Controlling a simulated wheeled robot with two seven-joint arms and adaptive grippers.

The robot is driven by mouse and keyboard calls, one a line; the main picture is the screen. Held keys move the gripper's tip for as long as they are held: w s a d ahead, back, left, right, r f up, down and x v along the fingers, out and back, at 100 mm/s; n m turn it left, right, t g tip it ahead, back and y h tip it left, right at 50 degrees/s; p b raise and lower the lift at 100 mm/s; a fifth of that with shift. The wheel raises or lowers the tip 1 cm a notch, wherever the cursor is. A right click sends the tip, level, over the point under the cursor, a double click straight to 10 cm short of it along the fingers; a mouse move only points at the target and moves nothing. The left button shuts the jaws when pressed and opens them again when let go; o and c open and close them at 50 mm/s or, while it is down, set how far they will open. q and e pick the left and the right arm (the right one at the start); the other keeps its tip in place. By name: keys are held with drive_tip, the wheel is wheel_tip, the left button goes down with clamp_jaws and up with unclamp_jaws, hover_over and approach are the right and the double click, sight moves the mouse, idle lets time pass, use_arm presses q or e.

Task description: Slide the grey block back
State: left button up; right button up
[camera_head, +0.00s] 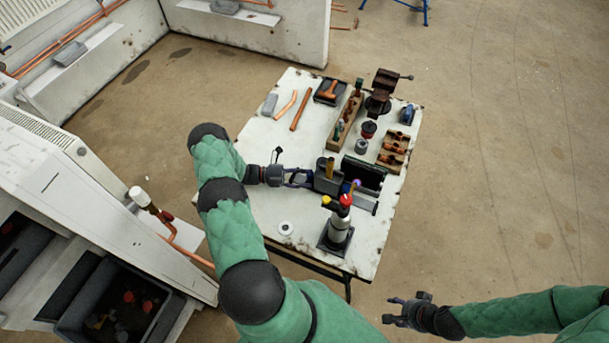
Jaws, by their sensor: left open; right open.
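A light grey block (269,104) lies flat near the left edge of the white table (262,150), beside a bent copper pipe. Darker grey pieces (326,184) sit by an open black case near the middle of the table. My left gripper (312,179) reaches in from the left over the table, its fingers open and pointing right, close to these darker grey pieces. I cannot tell whether it touches them. My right gripper (392,312) is open and empty, off the table at the lower right, above the floor.
Copper pipes (294,108), a black tray (330,91), a wooden rack (347,115), a vise (382,92) and a fittings box (394,150) fill the table's far half. A torch bottle (338,228) stands near the front. A dark bin (118,305) is at the lower left.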

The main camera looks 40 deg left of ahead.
use_arm(q)
clamp_jaws()
drive_tip(key=shift+a, duration=0.2)
